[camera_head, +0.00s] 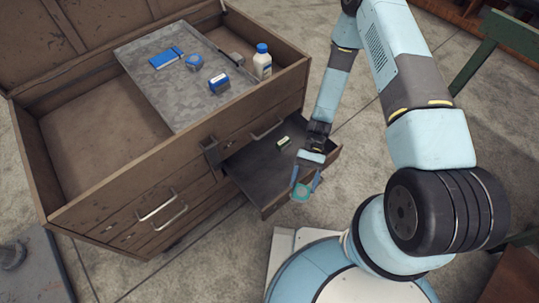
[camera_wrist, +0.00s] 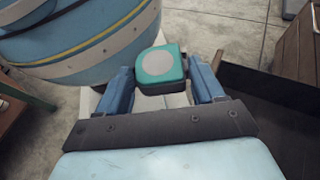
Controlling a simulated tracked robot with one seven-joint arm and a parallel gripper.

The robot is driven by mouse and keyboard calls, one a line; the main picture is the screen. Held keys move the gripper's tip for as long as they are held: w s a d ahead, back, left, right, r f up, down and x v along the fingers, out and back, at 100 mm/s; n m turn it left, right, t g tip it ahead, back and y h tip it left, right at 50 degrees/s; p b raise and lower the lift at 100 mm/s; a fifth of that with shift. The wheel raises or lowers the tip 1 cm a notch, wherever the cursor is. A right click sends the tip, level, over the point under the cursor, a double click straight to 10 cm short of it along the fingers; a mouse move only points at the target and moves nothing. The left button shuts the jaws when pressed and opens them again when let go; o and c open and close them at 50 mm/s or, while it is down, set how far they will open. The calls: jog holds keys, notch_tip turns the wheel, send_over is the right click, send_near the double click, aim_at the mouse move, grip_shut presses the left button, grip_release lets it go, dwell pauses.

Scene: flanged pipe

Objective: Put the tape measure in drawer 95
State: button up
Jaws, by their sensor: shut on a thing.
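The tape measure (camera_head: 301,193), teal with a pale round face, is held between the two blue fingers of my gripper (camera_head: 304,187). In the wrist view the tape measure (camera_wrist: 160,66) sits between the fingertips of my gripper (camera_wrist: 161,80), pinched from both sides. No number can be read on this drawer. A small green and white item (camera_head: 283,142) lies inside it.
Shut drawers with metal handles (camera_head: 162,206) are at the left front. My base stands close to the open drawer.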

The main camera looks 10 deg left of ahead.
jog(key=a+f+m+t+y, duration=0.2)
jog(key=a+m+t+y, duration=0.4)
jog(key=a+m+y, duration=0.4)
jog(key=t, duration=0.1)
send_over(272, 170)
jog(key=s, duration=0.1)
jog(key=shift+m, duration=0.4)
notch_tip(272, 170, down, 10)
jog(key=shift+r, duration=0.1)
jog(key=shift+w+f, duration=0.5)
jog(key=shift+f, duration=1.5)
jog(key=o, duration=1.2)
jog(key=shift+d, duration=0.1)
